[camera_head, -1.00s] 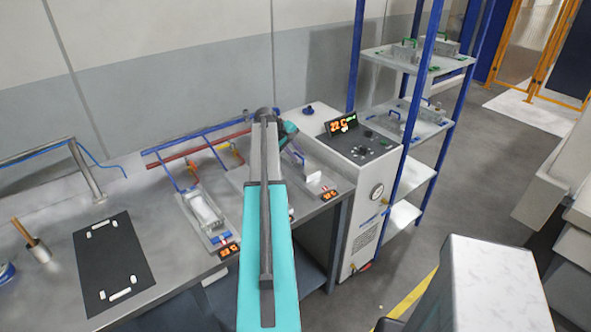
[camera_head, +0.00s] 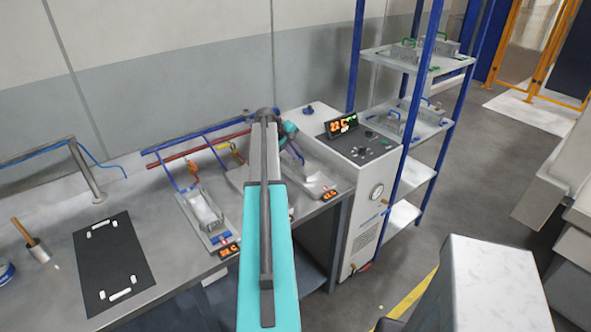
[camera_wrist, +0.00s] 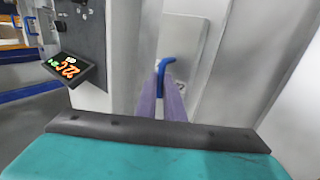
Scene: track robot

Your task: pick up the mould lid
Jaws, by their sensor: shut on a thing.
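In the wrist view the mould lid (camera_wrist: 185,45) is a flat light-grey plate with a blue handle (camera_wrist: 163,66). My gripper (camera_wrist: 165,84) has its two purple fingers shut on this handle. In the head view my gripper (camera_head: 299,158) points down over the right heated station on the bench, just right of my arm. A pale plate (camera_head: 314,184) shows below the fingers there. My arm hides part of this station. I cannot tell whether the lid touches what is beneath it.
A second station (camera_head: 202,212) with a pale block stands left of my arm. A black mat (camera_head: 112,262) with white pieces lies on the bench (camera_head: 170,283). A control cabinet (camera_head: 353,160) and a blue-posted shelf rack (camera_head: 414,110) stand to the right.

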